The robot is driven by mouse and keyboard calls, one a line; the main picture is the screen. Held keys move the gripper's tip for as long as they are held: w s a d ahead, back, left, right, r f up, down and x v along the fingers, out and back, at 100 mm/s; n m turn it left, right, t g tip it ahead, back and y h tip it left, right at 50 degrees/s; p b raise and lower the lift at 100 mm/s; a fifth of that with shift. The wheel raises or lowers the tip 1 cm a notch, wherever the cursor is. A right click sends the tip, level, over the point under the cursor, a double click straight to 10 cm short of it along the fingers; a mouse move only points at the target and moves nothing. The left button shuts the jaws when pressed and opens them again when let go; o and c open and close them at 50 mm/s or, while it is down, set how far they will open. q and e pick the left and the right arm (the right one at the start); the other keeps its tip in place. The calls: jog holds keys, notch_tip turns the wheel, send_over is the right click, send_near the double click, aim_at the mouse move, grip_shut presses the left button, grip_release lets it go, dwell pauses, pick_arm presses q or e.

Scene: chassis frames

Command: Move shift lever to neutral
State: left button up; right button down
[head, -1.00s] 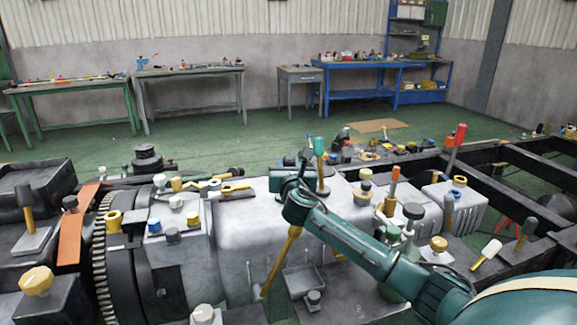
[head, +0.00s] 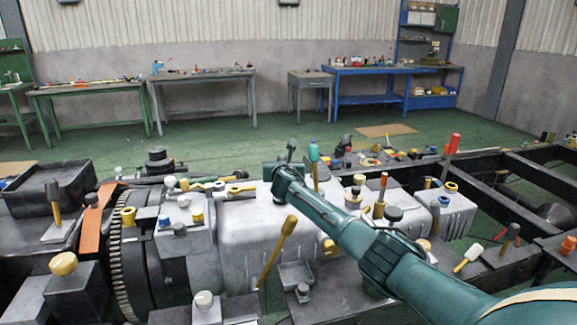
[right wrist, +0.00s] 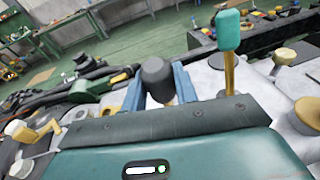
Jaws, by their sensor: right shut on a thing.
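A shift lever with a dark rounded knob (right wrist: 157,75) stands between the two blue fingers of my right gripper (right wrist: 159,98) in the right wrist view. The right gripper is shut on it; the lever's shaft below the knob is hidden. In the head view the dark knob (head: 291,147) shows just above the end of my teal right arm, over the grey gearbox housing (head: 240,235). A lever with a teal knob (right wrist: 229,30) and yellow shaft stands to the right, apart from the fingers. My left gripper is not in view.
An orange-handled tool (head: 382,188) and several capped fittings stand on the housing to the right. A toothed flywheel (head: 122,262) is at left. Workbenches (head: 200,80) stand far back.

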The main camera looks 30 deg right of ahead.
jog(key=shift+w+r+p, duration=0.1)
jog(key=shift+w+p, duration=0.25)
jog(key=shift+p, duration=0.15)
jog(key=shift+w+g+p, duration=0.1)
jog(key=shift+g+p, duration=0.25)
jog(key=shift+g, duration=0.05)
jog(key=shift+w+d+r+y+p, duration=0.1)
jog(key=shift+w+y+p, duration=0.05)
jog(key=shift+y+p, duration=0.2)
jog(key=shift+w+d+f+g+p, duration=0.1)
jog(key=shift+w+f+g+p, duration=0.1)
jog(key=shift+w+g+p, duration=0.15)
jog(key=c, duration=1.1)
grip_release()
jog(key=shift+r, duration=0.1)
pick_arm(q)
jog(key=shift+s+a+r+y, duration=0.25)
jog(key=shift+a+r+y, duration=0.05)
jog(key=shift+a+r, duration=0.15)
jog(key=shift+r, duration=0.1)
